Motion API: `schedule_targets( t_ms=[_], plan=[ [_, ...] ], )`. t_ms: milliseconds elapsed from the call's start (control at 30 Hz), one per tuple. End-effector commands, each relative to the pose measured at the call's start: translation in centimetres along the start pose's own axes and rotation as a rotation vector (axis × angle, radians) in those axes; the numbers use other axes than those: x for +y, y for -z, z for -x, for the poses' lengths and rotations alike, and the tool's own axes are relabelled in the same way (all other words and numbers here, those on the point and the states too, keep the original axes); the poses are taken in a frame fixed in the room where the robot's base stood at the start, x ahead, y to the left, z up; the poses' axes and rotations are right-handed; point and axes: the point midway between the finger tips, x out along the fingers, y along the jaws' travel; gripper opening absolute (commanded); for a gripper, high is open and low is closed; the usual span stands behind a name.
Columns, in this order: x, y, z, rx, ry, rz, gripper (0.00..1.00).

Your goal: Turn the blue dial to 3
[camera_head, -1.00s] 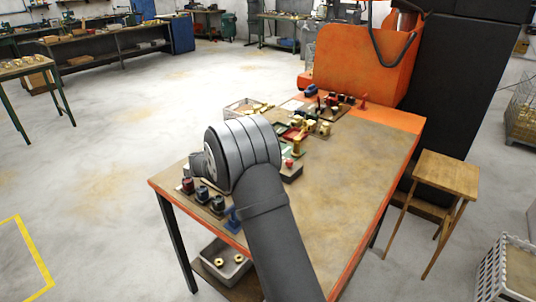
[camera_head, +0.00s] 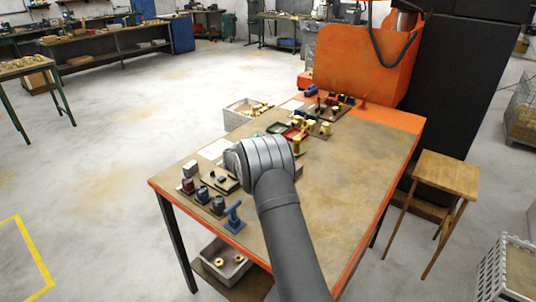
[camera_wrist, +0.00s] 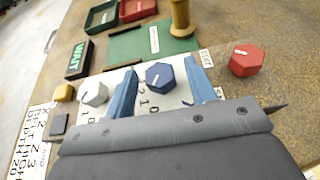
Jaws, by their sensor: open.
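In the wrist view the blue dial (camera_wrist: 160,76) is a six-sided knob with a white mark, on a white panel (camera_wrist: 172,98) with printed numbers. The mark slants toward the lower left. Numerals 1 and 0 show below the dial; other marks are partly hidden, so I cannot tell the exact setting. My gripper (camera_wrist: 160,66) is open, one blue finger on each side of the dial in the picture, with gaps visible. I cannot tell how far down the fingers reach around it. In the head view my wrist hides the dial and the fingers.
A white dial (camera_wrist: 93,93) sits left of the left finger, and a red dial (camera_wrist: 246,60) right of the right finger. A lit WAIT sign (camera_wrist: 79,59), green tray (camera_wrist: 102,17), red tray (camera_wrist: 137,8) and brass part (camera_wrist: 180,18) lie beyond. The table's right side (camera_head: 350,170) is clear.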

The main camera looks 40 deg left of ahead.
Motion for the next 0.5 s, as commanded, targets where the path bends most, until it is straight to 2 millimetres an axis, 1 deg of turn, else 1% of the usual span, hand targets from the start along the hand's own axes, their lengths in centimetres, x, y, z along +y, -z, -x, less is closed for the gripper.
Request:
schedule_targets(
  t_ms=[67,100,267,300,333,500],
  plan=[
    [0.00,-0.01,0.02,0.000,0.000,0.000,0.51],
    [0.01,-0.01,0.03,0.000,0.000,0.000,0.49],
    [0.01,-0.02,0.05,0.000,0.000,0.000,0.18],
    [0.00,-0.02,0.05,0.000,0.000,0.000,0.10],
    [0.00,-0.02,0.05,0.000,0.000,0.000,0.06],
    [0.01,-0.01,0.05,0.000,0.006,-0.002,0.06]
  ],
)
